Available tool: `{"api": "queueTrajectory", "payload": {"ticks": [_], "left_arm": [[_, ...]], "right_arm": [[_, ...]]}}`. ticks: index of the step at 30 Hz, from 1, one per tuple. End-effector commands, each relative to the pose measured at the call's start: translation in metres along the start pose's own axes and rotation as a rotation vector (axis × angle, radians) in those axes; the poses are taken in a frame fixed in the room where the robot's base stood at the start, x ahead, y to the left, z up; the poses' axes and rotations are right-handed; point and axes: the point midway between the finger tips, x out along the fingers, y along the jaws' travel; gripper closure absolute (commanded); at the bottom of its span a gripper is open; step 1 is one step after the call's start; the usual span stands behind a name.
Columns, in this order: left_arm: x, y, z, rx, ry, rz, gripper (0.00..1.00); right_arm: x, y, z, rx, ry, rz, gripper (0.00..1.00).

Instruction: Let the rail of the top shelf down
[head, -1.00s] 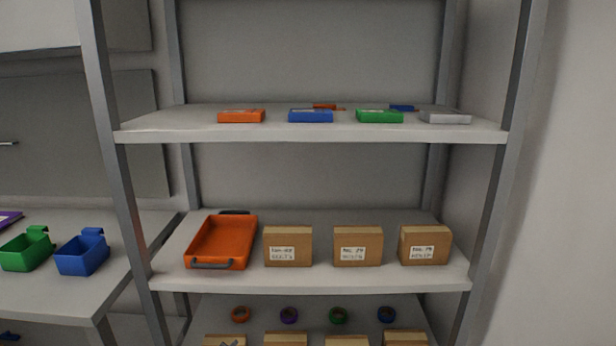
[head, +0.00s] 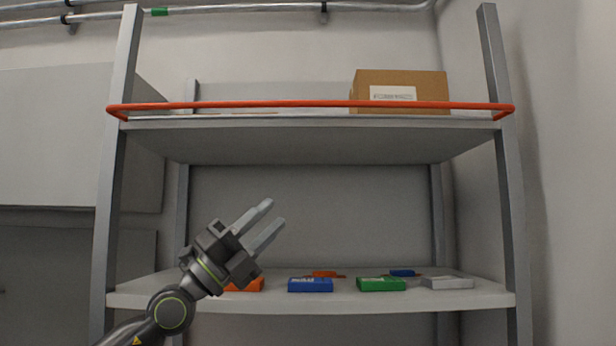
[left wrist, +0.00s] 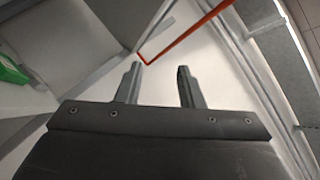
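The orange rail (head: 308,104) runs across the front of the top shelf (head: 320,124) in the head view, raised a little above the shelf's front edge. Its ends bend back at the two front posts. My left gripper (head: 268,221) is open and empty, below the top shelf and left of centre, apart from the rail. In the left wrist view the open fingers (left wrist: 159,85) point up toward an orange bar (left wrist: 185,36), which looks like a corner of the rail. My right gripper is in neither view.
A cardboard box (head: 432,86) stands on the top shelf, right of centre, behind the rail. The shelf below (head: 410,298) holds an orange, a blue (head: 310,285), a green (head: 381,284) and a grey item (head: 447,282). Grey posts (head: 508,190) flank the shelves. The space between the shelves is mostly free.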

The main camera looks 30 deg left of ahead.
Motion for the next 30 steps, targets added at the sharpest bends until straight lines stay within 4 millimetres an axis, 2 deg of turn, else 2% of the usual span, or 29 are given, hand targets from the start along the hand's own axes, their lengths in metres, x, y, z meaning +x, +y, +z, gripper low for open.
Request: {"api": "queueTrajectory", "payload": {"ticks": [1, 3, 6, 9, 12, 17, 30], "left_arm": [[0.011, -0.030, 0.008, 0.094, 0.026, 0.010, 0.66], [0.019, -0.060, 0.018, 0.193, 0.043, 0.037, 0.66], [0.024, -0.092, 0.031, 0.298, 0.040, 0.074, 0.66], [0.025, -0.112, 0.040, 0.356, 0.028, 0.099, 0.66], [0.027, -0.119, 0.044, 0.378, 0.021, 0.111, 0.66], [0.036, -0.120, 0.046, 0.378, 0.023, 0.111, 0.66], [0.089, -0.116, 0.046, 0.373, 0.022, 0.108, 0.66]], "right_arm": [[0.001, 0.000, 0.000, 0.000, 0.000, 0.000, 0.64], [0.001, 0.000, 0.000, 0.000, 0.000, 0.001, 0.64], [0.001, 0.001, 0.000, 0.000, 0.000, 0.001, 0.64], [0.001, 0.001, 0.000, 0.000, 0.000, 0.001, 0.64], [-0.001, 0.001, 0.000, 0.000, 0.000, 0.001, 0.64], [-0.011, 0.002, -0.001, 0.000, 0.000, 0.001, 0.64], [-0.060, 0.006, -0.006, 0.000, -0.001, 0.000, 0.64]]}}
